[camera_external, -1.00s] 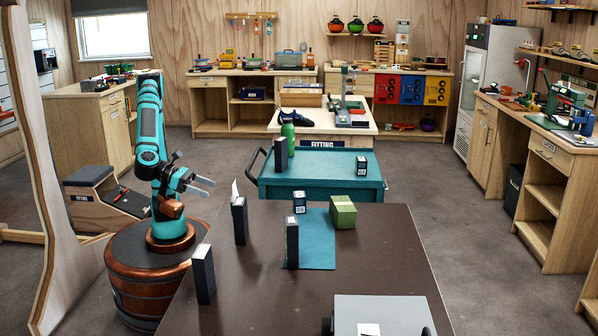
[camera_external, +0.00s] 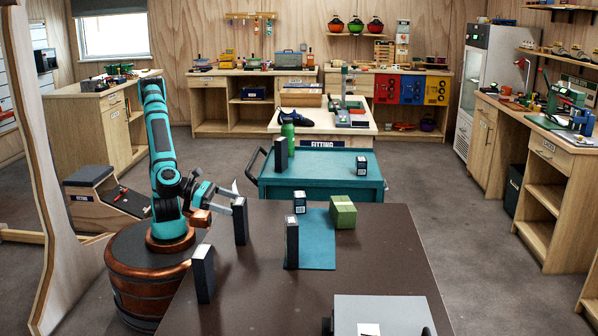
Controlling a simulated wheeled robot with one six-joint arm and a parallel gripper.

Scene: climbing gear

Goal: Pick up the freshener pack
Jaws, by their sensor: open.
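Which item is the freshener pack cannot be told for sure, as labels are too small to read. Candidates on the brown table are a green block-shaped pack (camera_external: 342,213), a small dark box with a white label (camera_external: 299,202), and upright dark boxes: a left one (camera_external: 240,222), a front-left one (camera_external: 203,275) and a middle one (camera_external: 291,244). My gripper (camera_external: 232,200) is open and empty at the table's left edge, close to the left upright box. Whether it touches that box cannot be told.
A teal mat (camera_external: 318,255) lies on the brown table (camera_external: 370,265); a grey case (camera_external: 385,312) is at the front. Behind stands a teal cart (camera_external: 325,188) with a dark box (camera_external: 280,154), a green bottle (camera_external: 288,132) and a small black box (camera_external: 361,166). The table's right side is clear.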

